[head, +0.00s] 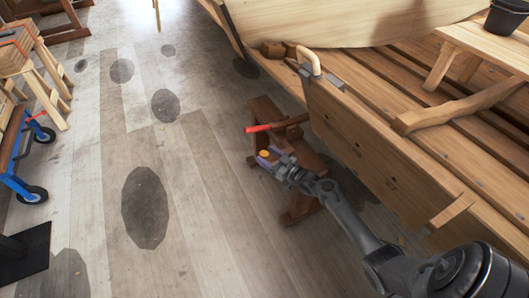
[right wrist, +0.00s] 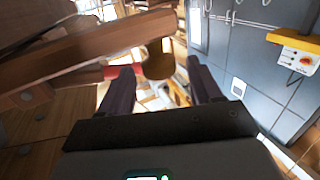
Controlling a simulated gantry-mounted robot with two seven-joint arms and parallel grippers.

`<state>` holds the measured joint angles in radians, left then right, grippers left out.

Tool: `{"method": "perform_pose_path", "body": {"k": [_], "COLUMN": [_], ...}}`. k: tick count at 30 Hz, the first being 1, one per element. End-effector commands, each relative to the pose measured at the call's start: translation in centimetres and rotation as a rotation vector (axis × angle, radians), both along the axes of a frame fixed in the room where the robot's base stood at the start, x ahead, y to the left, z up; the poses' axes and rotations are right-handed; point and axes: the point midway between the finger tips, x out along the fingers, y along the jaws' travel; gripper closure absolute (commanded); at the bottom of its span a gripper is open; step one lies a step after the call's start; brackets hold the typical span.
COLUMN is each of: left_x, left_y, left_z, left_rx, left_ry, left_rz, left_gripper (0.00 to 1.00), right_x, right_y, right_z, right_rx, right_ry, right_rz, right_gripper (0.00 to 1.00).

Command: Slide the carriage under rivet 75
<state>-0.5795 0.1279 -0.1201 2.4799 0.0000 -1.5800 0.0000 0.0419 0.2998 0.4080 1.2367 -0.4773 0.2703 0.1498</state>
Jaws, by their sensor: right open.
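A low dark-brown wooden stand (head: 268,112) is on the floor beside the hull. A wooden piece with a red handle (head: 258,128) lies across it; I take this to be the carriage, but cannot be sure. My right gripper (head: 268,156) is open at the stand's near side, just below the red handle. In the right wrist view a rounded brown wooden end (right wrist: 158,67) shows between the open fingers, and the red handle (right wrist: 116,72) is by the left finger. Contact cannot be told. Small dark rivet marks dot the hull planking (head: 365,145); no number is readable. My left gripper is out of view.
The clinker hull (head: 390,165) fills the right side, with a bench and black bucket (head: 505,17) aboard. The floor between is clear. Grey cabinets (right wrist: 245,60) show in the right wrist view.

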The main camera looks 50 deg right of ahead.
Motion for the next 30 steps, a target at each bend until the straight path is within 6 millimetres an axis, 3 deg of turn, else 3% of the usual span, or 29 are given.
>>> {"method": "perform_pose_path", "body": {"k": [1, 9, 15, 30], "left_x": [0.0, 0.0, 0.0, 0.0], "left_y": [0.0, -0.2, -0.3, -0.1], "left_z": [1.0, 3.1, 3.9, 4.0], "left_rx": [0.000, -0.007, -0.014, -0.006], "left_ry": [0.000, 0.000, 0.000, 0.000], "left_rz": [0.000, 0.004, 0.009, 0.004], "left_gripper": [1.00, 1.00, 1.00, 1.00], "right_x": [-1.0, -5.6, -7.8, -8.5], "right_y": [0.0, -0.2, -0.3, -0.4], "right_z": [0.4, 0.3, 0.2, 0.0], "right_rx": [0.000, 0.001, 0.000, 0.000], "right_ry": [0.004, 0.004, 0.002, 0.001], "right_rz": [0.000, -0.001, 0.000, 0.000], "right_gripper": [0.36, 0.36, 0.36, 0.36]}}
